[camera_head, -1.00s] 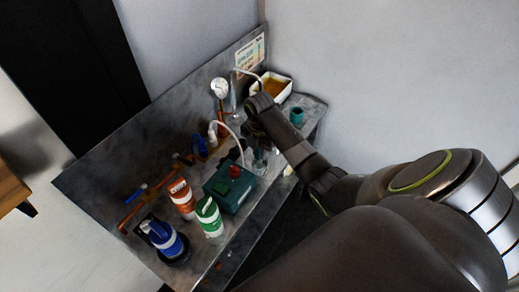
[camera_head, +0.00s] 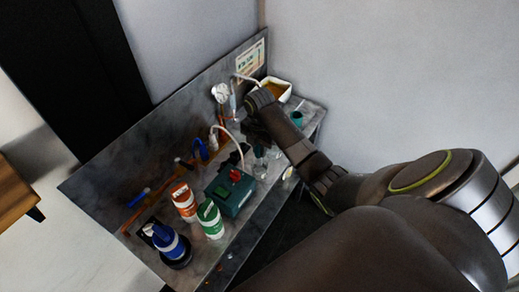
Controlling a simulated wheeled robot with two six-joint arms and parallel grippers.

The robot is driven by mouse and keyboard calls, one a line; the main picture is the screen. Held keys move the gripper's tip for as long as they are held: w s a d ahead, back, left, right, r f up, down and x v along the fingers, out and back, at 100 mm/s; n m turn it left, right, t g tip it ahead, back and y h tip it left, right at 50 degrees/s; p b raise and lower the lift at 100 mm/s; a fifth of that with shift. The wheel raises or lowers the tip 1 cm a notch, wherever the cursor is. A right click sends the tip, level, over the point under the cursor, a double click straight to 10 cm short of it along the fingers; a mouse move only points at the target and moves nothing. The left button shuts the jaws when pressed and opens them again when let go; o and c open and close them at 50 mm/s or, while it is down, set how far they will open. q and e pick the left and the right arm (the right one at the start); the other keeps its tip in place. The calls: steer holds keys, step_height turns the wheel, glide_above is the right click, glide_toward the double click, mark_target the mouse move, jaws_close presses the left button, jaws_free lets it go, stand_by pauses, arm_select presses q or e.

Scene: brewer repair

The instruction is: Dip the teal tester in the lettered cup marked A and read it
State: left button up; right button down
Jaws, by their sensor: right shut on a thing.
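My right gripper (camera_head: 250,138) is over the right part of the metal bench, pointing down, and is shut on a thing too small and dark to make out. Clear glass-like cups (camera_head: 261,158) stand just below and beside it; no letter can be read, so I cannot tell which is A. A small teal cylinder (camera_head: 297,117) stands on the bench to the right of my right forearm. I cannot make out the teal tester for sure; my arm and hand hide part of this area. My left gripper is not in view.
A teal box with a red knob (camera_head: 231,192) is left of the cups. A white tray (camera_head: 288,93) with brown contents is at the back. A chart (camera_head: 250,60) hangs on the backboard.

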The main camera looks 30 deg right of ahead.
steer(key=shift+r, duration=2.45)
steer(key=t, duration=0.2)
steer(key=shift+f+t, duration=0.15)
steer(key=shift+t, duration=0.25)
steer(key=t+b, duration=0.2)
steer(key=t, duration=0.1)
steer(key=shift+s+f, duration=0.1)
steer(key=shift+r+t, duration=0.2)
steer(key=shift+t, duration=0.1)
